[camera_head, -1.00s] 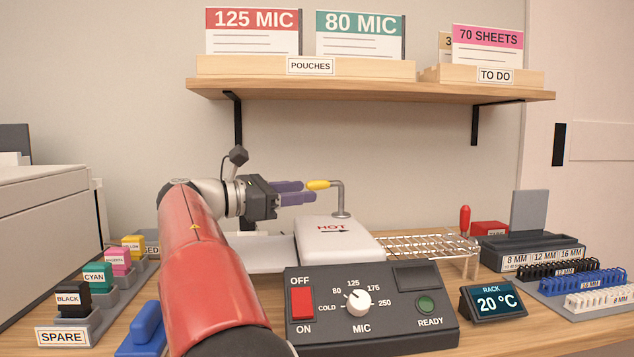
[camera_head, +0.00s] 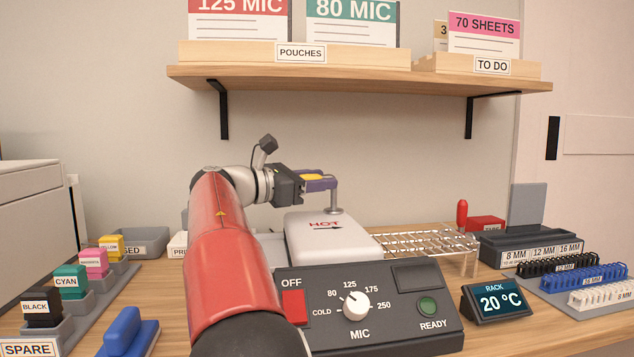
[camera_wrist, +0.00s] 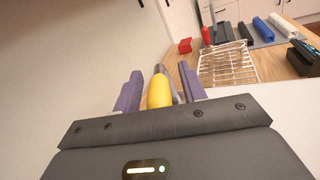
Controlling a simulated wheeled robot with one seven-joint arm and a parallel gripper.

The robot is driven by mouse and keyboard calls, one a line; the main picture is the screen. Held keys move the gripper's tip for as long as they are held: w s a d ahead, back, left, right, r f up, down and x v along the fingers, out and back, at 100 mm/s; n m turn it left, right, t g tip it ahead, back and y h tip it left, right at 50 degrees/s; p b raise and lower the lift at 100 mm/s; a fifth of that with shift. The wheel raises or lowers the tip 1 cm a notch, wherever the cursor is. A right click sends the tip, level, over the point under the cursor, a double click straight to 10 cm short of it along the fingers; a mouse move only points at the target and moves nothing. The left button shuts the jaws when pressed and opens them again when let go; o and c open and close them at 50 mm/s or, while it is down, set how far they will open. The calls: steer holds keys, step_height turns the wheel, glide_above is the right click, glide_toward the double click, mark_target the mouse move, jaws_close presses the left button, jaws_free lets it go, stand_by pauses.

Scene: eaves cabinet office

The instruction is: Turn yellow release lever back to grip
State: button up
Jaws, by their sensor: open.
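The yellow release lever (camera_head: 312,178) sits on a grey bent post (camera_head: 333,196) that rises from the white laminator top (camera_head: 318,232), which is marked HOT with an arrow. My gripper (camera_head: 322,181) is level with the lever, its purple fingers on either side of it. In the wrist view the yellow grip (camera_wrist: 159,91) stands between the two spread fingers (camera_wrist: 160,93). Gaps show on both sides of the grip, wider on the right finger's side. In the head view the fingers partly hide the lever.
The dark control panel (camera_head: 389,283) with a dial and a red switch is at the front. A wire rack (camera_head: 425,241) stands right of the laminator, with a red-handled tool (camera_head: 462,212) beside it. A shelf (camera_head: 360,82) hangs above. Ink cartridges (camera_head: 70,281) line the left.

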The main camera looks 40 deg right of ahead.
jaws_close()
stand_by(0.3)
